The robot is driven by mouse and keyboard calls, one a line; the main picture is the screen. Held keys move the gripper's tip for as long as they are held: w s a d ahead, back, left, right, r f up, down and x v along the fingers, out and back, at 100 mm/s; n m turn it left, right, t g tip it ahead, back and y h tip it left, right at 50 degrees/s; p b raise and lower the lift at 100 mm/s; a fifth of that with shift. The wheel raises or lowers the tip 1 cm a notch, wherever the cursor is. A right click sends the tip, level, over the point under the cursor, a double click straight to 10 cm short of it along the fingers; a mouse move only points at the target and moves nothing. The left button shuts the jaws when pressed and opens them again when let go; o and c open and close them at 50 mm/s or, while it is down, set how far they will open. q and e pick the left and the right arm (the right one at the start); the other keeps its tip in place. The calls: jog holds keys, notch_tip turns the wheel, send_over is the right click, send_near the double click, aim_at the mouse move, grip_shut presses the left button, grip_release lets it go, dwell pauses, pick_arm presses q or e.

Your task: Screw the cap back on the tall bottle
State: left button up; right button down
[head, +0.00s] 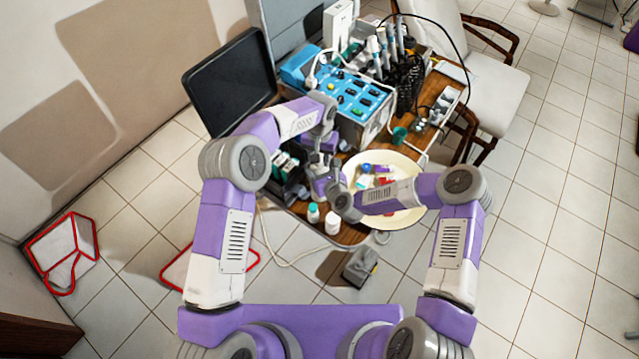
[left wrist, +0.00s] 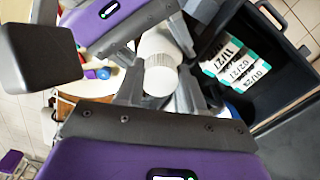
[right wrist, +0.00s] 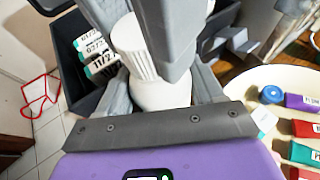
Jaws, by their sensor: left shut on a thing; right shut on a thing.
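The cap is a white, ribbed cylinder (right wrist: 133,48) in the right wrist view; its ribbed side also shows in the left wrist view (left wrist: 160,78). The tall bottle (right wrist: 160,92) is white and smooth, directly below the cap. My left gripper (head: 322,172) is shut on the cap. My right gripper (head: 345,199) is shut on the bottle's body. Cap and bottle look in line and close together; I cannot tell whether the threads are engaged. In the head view both are mostly hidden by the grippers.
A cream round tray (head: 408,216) with coloured packets lies right of the grippers. A teal-capped small bottle (head: 313,213) and a white bottle (head: 332,224) stand at the table's front edge. A dark box (left wrist: 262,104) holds labelled packs. A blue control unit (head: 352,100) stands behind.

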pick_arm(q)
jog(key=m, duration=0.3)
jog(key=o, duration=1.3)
jog(key=shift+c, duration=0.2)
jog(key=shift+r, duration=0.1)
notch_tip(320, 180, up, 12)
pick_arm(e)
jog(key=shift+c, duration=0.3)
grip_release()
